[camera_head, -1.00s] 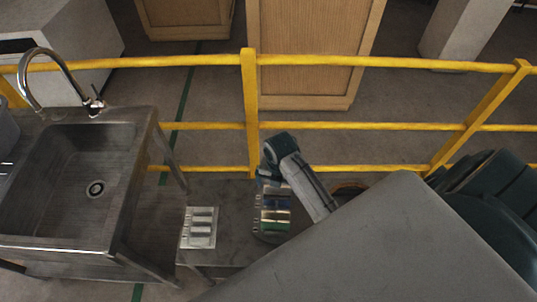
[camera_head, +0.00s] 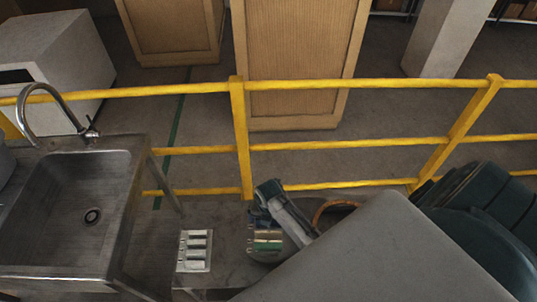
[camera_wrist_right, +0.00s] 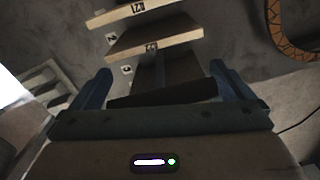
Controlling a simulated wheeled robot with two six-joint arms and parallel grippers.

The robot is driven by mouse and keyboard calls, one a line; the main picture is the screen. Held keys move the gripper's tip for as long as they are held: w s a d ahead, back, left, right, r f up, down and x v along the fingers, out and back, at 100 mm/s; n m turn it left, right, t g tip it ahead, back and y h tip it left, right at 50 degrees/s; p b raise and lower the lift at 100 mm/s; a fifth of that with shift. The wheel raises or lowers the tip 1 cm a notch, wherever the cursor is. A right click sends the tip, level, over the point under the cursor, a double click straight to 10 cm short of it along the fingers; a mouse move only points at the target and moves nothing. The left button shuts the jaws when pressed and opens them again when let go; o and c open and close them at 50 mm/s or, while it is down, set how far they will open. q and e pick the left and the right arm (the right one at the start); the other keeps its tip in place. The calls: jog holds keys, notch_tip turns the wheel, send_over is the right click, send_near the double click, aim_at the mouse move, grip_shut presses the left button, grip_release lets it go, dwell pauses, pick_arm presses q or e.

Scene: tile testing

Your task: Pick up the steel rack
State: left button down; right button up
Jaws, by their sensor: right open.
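A pale metal rack (camera_head: 194,251) with several slots lies on the low grey table, left of centre. A second rack (camera_head: 265,246), holding several tiles, stands right of it; I cannot tell from its look which is the steel rack. My right gripper (camera_head: 262,218) is over the far end of the tile rack and hides part of it. In the right wrist view my right gripper (camera_wrist_right: 165,90) is open, its blue fingers either side of a dark tile edge. Numbered tiles (camera_wrist_right: 155,40) stand just beyond. Contact is unclear. My left gripper is not in view.
A metal sink (camera_head: 75,205) with a tap stands at the left. A yellow railing (camera_head: 240,130) runs behind the table. A round orange-rimmed thing (camera_head: 335,208) is right of my gripper, partly hidden. The strip between the two racks is clear.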

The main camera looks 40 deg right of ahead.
jog(key=c, duration=1.8)
jog(key=shift+w, duration=0.1)
jog(key=shift+c, duration=0.8)
jog(key=shift+r, duration=0.15)
